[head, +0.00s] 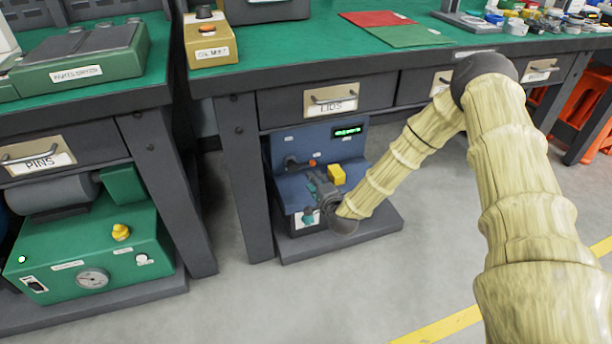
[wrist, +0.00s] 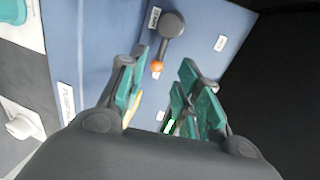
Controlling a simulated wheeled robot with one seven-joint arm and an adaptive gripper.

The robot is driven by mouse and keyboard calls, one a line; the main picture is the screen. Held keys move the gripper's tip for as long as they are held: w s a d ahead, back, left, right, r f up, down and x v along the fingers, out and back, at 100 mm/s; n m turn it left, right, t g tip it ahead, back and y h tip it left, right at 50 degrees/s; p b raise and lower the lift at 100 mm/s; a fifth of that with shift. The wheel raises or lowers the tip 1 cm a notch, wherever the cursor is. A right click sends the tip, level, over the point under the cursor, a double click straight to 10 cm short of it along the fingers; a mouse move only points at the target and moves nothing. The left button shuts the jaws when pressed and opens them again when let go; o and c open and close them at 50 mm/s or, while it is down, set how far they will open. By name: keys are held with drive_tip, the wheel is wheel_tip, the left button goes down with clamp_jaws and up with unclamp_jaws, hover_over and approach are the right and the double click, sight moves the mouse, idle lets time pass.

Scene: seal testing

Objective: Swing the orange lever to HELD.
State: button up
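The orange lever shows in the wrist view as a dark round hub with a short arm ending in an orange tip (wrist: 157,66). Its orange end also shows in the head view (head: 312,162), on the blue panel (head: 348,146) under the bench. My gripper (wrist: 164,74) is open, its teal-padded fingers pointing at the panel. In the wrist picture the orange tip appears between the fingertips, nearer the left one; I cannot tell whether they touch. In the head view my gripper (head: 318,180) is just in front of the panel. The small labels by the lever are too blurred to read.
A yellow block (head: 336,174) stands beside my gripper. A green display (head: 348,131) is at the panel's top. A bench leg (head: 240,170) is close on the left, and the LIDS drawer (head: 330,100) is above. Open floor (head: 360,270) lies in front.

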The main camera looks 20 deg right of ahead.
drive_tip(key=shift+w+d, duration=0.15)
drive_tip(key=shift+w, duration=0.35)
drive_tip(key=b+x, duration=0.3)
drive_tip(key=x, duration=0.5)
drive_tip(key=shift+w+f+b, duration=0.1)
drive_tip(key=shift+w+b, duration=0.1)
drive_tip(key=shift+b, duration=0.15)
drive_tip(key=shift+x, duration=0.85)
drive_tip(key=shift+c, duration=0.3)
clamp_jaws()
